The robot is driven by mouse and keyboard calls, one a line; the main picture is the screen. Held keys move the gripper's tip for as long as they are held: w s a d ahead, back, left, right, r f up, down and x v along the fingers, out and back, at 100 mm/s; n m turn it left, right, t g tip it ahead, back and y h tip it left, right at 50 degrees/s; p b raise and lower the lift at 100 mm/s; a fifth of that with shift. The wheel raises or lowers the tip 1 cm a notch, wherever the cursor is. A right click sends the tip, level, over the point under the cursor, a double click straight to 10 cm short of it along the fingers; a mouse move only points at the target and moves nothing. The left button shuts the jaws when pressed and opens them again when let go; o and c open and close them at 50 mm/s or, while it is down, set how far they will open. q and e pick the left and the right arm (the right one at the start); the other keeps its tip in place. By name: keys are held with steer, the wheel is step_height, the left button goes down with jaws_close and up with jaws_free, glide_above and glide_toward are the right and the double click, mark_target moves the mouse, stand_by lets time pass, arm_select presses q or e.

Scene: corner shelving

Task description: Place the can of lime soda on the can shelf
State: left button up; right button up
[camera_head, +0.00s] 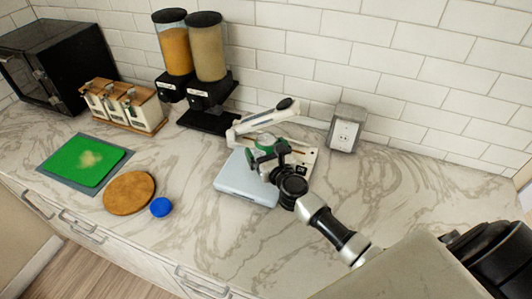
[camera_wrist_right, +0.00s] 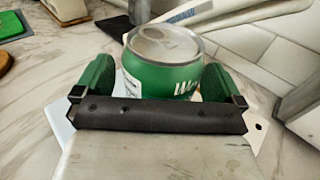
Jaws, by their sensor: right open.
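The green lime soda can (camera_head: 265,142) stands on the counter area beside a white device with a lever. In the right wrist view the can (camera_wrist_right: 163,62) is upright, with a silver lid and white lettering. My right gripper (camera_head: 268,158) is at the can, with its green-padded fingers apart on either side of it. In the wrist view the right gripper (camera_wrist_right: 160,88) shows slight gaps beside the can; its lower part is hidden by the gripper. My left gripper is out of view. I cannot make out a can shelf.
A pale flat box (camera_head: 232,185) lies under my right gripper. The white lever device (camera_head: 303,160) stands close around the can. An outlet box (camera_head: 346,130), dispensers (camera_head: 205,55), wooden board (camera_head: 129,193), blue lid (camera_head: 161,207) and green mat (camera_head: 75,165) are nearby. The counter's right side is clear.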

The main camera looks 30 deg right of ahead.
steer(key=shift+w, duration=0.15)
steer(key=shift+c, duration=1.3)
steer(key=shift+r, duration=0.1)
steer(key=c, duration=1.1)
